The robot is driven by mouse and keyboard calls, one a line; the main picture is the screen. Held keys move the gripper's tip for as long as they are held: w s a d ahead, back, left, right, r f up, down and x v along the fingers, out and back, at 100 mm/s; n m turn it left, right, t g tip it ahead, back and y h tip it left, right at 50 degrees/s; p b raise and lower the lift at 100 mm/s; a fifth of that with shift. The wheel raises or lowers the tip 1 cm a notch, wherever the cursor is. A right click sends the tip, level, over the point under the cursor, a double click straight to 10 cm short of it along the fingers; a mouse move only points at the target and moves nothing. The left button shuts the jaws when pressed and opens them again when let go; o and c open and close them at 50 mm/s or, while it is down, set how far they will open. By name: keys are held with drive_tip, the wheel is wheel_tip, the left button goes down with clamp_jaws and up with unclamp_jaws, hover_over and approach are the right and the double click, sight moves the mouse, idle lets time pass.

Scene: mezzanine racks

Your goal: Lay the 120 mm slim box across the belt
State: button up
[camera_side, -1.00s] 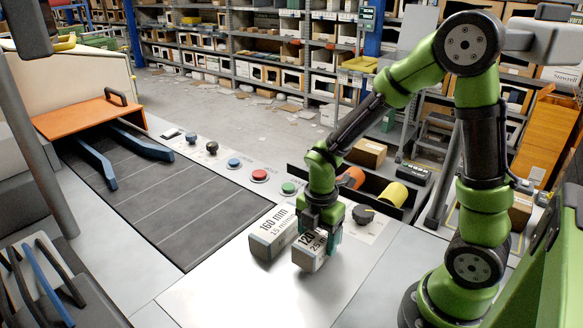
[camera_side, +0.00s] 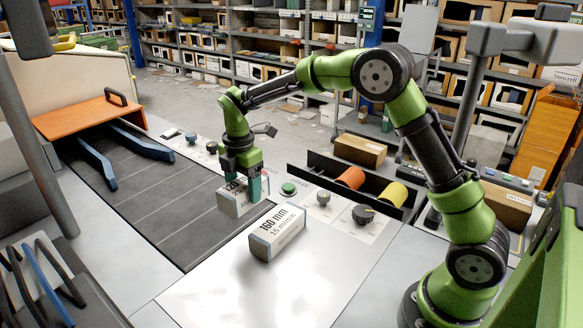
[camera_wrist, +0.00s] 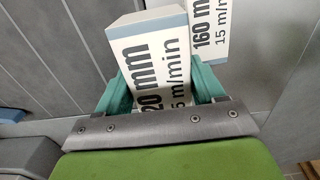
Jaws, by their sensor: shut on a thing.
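The 120 mm slim box (camera_side: 232,203) is white with a grey end and is held by my gripper (camera_side: 244,190) at the right edge of the dark belt (camera_side: 150,195). In the wrist view the box (camera_wrist: 150,60) sits between the two green fingers of my gripper (camera_wrist: 160,90), its label partly cut off. I cannot tell whether the box touches the belt surface. The 160 mm box (camera_side: 277,235) lies on the pale metal deck to the right and nearer the side camera; it also shows in the wrist view (camera_wrist: 207,30).
Blue guide rails (camera_side: 97,163) and an orange hood (camera_side: 90,118) are at the belt's far end. A green button (camera_side: 288,188) and black knobs (camera_side: 363,213) line the panel. A dark bin holds orange and yellow rolls (camera_side: 395,194). The belt's middle is clear.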

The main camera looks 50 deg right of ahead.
drive_tip(key=shift+w+a+f, duration=0.45)
drive_tip(key=shift+w+f, duration=0.8)
drive_tip(key=shift+f, duration=0.25)
drive_tip(key=shift+w+a+f, duration=0.4)
drive_tip(key=shift+w+f, duration=0.8)
drive_tip(key=shift+f, duration=0.3)
drive_tip(key=shift+w+a+f, duration=0.45)
drive_tip(key=shift+w+f, duration=0.8)
drive_tip(key=shift+f, duration=0.25)
drive_tip(key=shift+f, duration=0.35)
drive_tip(key=o, duration=1.3)
wheel_tip(320, 180, up, 17)
drive_tip(key=shift+f, duration=0.1)
